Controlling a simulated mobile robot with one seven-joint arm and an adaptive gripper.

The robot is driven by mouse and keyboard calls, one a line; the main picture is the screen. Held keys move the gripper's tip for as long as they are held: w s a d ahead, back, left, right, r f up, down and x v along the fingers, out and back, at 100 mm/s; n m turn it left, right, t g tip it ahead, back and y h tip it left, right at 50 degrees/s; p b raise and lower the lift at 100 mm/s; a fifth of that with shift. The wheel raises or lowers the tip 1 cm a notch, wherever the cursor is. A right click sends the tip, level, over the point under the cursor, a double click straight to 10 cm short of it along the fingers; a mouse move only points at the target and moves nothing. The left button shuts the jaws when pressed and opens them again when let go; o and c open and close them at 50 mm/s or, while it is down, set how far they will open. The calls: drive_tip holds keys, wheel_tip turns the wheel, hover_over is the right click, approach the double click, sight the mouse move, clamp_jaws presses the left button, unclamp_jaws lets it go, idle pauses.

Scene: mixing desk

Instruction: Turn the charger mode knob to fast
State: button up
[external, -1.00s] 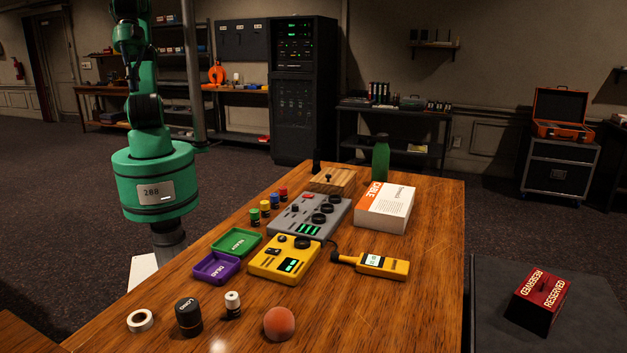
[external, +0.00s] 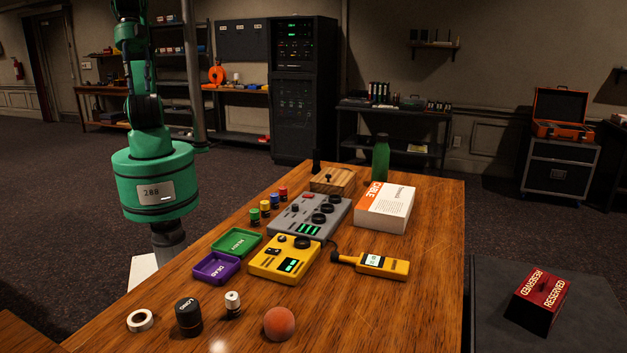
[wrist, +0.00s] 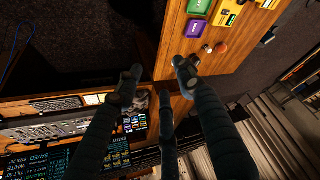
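A grey box (external: 309,216) with several black knobs, a red part and a green display lies mid-table. I cannot tell from the labels which one is the charger, and the knob settings are too small to read. My gripper (wrist: 160,80) shows in the wrist view with its dark fingers spread apart and nothing between them. It is away from both boxes. In the external view my arm rises out of the top left of the picture, so the gripper is hidden there.
Green (external: 236,242) and purple (external: 215,268) trays, several small coloured cells (external: 265,208) and a yellow handheld meter (external: 381,265) surround the boxes. A white book-like box (external: 386,207) and a green bottle (external: 381,158) stand behind. The table's right front is clear.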

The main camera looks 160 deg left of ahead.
drive_tip(key=w+a+f+n+g, duration=0.2)
drive_tip(key=w+a+n, duration=0.3)
drive_tip(key=w+a, duration=0.5)
drive_tip(key=n+g+b, duration=0.2)
drive_tip(key=n+g, duration=0.2)
drive_tip(key=n, duration=1)
hover_over(295, 205)
wheel_tip(295, 205, down, 26)
drive_tip(key=shift+w+r, duration=0.15)
drive_tip(key=shift+w, duration=0.2)
drive_tip(key=f+b, duration=0.1)
drive_tip(key=f, duration=0.3)
drive_tip(key=f+b, duration=0.1)
drive_tip(key=f, duration=0.8)
drive_tip(key=shift+s+f+b, duration=0.3)
drive_tip(key=shift+f+b, duration=0.1)
clamp_jaws()
